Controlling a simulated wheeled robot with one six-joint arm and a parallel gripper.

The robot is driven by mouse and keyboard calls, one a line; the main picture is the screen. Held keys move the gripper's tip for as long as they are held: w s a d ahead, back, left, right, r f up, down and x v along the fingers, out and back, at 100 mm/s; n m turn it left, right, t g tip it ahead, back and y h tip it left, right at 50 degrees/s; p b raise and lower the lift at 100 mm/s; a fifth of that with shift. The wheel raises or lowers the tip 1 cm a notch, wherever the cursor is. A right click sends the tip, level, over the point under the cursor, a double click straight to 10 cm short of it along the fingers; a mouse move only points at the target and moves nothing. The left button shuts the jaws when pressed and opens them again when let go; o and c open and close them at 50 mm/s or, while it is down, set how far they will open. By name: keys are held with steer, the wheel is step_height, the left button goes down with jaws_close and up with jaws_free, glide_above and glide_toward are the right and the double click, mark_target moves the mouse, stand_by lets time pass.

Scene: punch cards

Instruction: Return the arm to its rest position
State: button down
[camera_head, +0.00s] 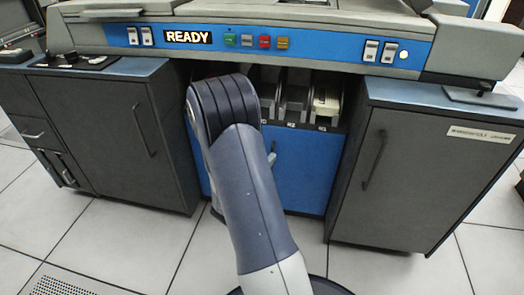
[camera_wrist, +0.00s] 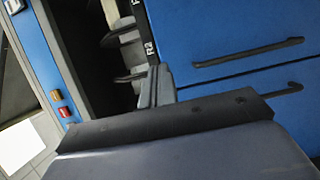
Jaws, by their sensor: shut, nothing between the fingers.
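My arm (camera_head: 250,195) rises from the bottom middle of the head view and bends at a dark ribbed joint in front of the machine.
The card machine's blue panel (camera_head: 340,48) spans the top, with a READY sign (camera_head: 188,37) and coloured buttons. Below are card pockets (camera_head: 293,100) and a blue drawer front (camera_head: 305,165). Dark cabinets stand left (camera_head: 115,135) and right (camera_head: 420,170). Tiled floor (camera_head: 130,235) is clear in front.

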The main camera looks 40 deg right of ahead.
steer(key=shift+s, duration=0.7)
steer(key=shift+w, duration=0.1)
